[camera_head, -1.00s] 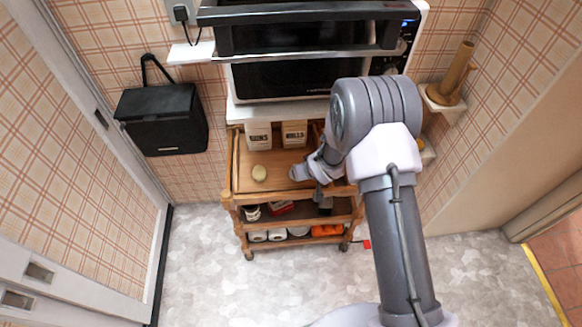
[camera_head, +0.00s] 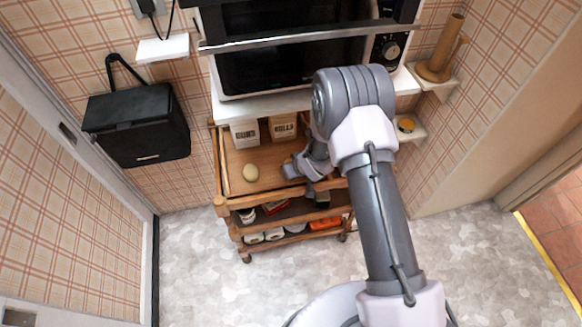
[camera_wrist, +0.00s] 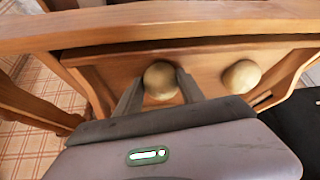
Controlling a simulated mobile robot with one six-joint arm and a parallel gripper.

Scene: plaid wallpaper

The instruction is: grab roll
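Two pale, rounded rolls lie on the wooden cart's top tray (camera_head: 262,158). In the wrist view, one roll (camera_wrist: 160,80) sits between the tips of my open gripper (camera_wrist: 160,84), with the fingers very close to its sides. I cannot tell whether they touch it. The other roll (camera_wrist: 241,76) lies to the right there, clear of the fingers. In the head view, one roll (camera_head: 250,172) shows left of my gripper (camera_head: 292,171); the roll at the fingers is hidden by my arm.
Two labelled boxes, one marked rolls (camera_head: 283,127), stand at the tray's back. A microwave (camera_head: 290,68) is above. The cart's raised wooden edge (camera_wrist: 170,28) crosses the wrist view. Lower shelves hold several items. A black box (camera_head: 140,125) hangs on the left wall.

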